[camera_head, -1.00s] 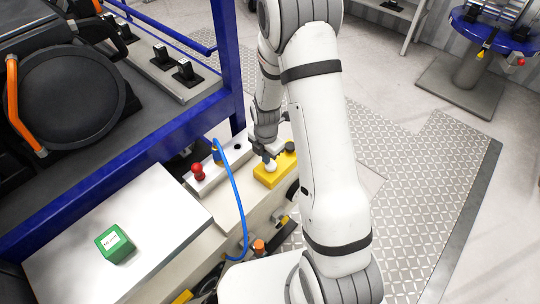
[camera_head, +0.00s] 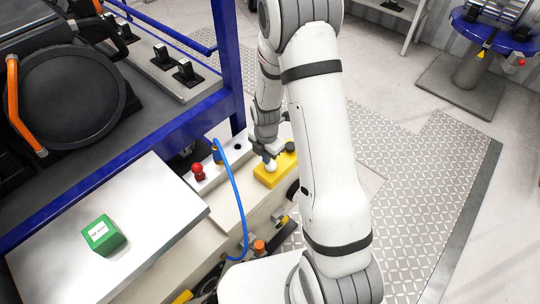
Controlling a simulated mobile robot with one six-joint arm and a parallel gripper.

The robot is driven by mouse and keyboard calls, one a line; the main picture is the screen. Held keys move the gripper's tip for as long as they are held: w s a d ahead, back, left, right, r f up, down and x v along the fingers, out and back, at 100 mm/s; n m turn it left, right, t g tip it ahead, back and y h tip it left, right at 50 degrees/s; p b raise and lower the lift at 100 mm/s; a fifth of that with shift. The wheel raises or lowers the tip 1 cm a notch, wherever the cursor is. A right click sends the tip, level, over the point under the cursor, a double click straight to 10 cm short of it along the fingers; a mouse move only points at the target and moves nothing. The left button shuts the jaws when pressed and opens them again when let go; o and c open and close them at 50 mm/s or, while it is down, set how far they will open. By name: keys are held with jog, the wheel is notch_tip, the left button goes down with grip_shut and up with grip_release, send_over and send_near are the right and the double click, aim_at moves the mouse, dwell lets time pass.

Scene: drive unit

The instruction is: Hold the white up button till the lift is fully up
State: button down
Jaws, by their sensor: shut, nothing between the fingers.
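A yellow control box (camera_head: 266,179) stands on the pale ledge, with a white button (camera_head: 271,167) on its near part and a dark button (camera_head: 290,147) on its far part. My gripper (camera_head: 268,157) is shut and points down onto the white button. Its fingertips appear to touch the button, but the exact contact is too small to tell. The lift appears to be the flat silver platform (camera_head: 150,215) at lower left. A green box (camera_head: 102,235) with a white label sits on it.
A red knob (camera_head: 198,171) and a blue hose (camera_head: 239,200) are just left of the yellow box. A blue frame (camera_head: 120,140) runs beside the platform. Metal tread-plate floor (camera_head: 420,190) lies open to the right of my arm.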

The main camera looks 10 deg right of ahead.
jog(key=shift+s+f+p, duration=0.2)
jog(key=shift+s+p, duration=0.15)
jog(key=shift+p, duration=0.05)
notch_tip(320, 180, up, 14)
jog(key=p, duration=0.2)
jog(key=shift+w+r, duration=0.2)
jog(key=shift+w, duration=0.15)
jog(key=s+d+r+m+t+p, duration=0.1)
jog(key=s+d+r+m+t, duration=0.1)
jog(key=s+r+m, duration=1.5)
jog(key=s+m, duration=0.2)
jog(key=m, duration=0.5)
jog(key=shift+m, duration=0.4)
jog(key=shift+d, duration=0.1)
